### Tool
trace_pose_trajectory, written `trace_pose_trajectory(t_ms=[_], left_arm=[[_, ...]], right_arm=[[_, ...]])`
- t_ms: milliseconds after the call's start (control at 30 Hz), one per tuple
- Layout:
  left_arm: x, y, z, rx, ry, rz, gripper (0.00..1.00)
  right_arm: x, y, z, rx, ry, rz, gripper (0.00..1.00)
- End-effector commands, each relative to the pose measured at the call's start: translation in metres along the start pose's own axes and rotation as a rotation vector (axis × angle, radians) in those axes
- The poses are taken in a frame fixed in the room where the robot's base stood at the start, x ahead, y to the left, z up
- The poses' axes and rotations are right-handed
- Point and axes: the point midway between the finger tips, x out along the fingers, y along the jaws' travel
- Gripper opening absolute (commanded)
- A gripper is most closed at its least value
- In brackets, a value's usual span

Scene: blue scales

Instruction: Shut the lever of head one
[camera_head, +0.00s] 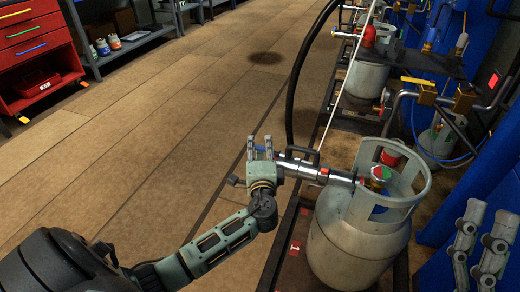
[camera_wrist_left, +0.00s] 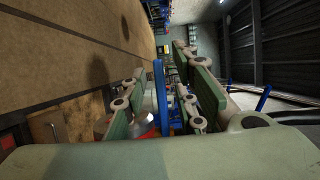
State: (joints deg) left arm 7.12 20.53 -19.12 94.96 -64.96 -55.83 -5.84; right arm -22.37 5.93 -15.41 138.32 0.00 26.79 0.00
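The filling head of station one (camera_head: 312,170) is a silver tube joined to the valve (camera_head: 378,178) of a grey gas cylinder (camera_head: 352,243). A "1" label (camera_head: 294,248) lies at its foot. A dark lever-like handle (camera_head: 304,151) shows at the tube; its exact position is hard to tell. My left gripper (camera_head: 262,148) is at the tube's left end, fingers pointing away and apart. In the left wrist view, the fingers (camera_wrist_left: 165,100) are spread, with blue and red parts seen between or beyond them. Contact is unclear. My right gripper (camera_head: 478,246) is open and empty at lower right.
A black hose (camera_head: 291,95) and a thin pale rod (camera_head: 345,75) rise behind the left gripper. More cylinders (camera_head: 368,72) and blue panels (camera_head: 493,165) stand at right. A red tool cabinet (camera_head: 38,50) is at far left. The floor at left is clear.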

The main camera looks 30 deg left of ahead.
Motion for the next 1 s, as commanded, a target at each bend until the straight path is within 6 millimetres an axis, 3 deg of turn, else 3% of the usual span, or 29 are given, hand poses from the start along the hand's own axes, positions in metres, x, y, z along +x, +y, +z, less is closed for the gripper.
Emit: trace_pose_trajectory(t_ms=[200,500,1000], left_arm=[[0.0002,-0.0001,0.0001,0.000,0.000,0.000,0.25],[-0.0001,0.0001,0.0001,0.000,0.000,0.001,0.00],[-0.0004,0.0009,-0.0001,-0.001,0.000,0.002,0.00]], right_arm=[[0.0002,-0.0001,-0.0002,0.000,0.001,0.000,0.68],[0.0001,-0.0001,0.0001,0.000,-0.001,0.000,0.68],[0.0000,-0.0001,0.0003,0.000,-0.002,0.000,0.68]])
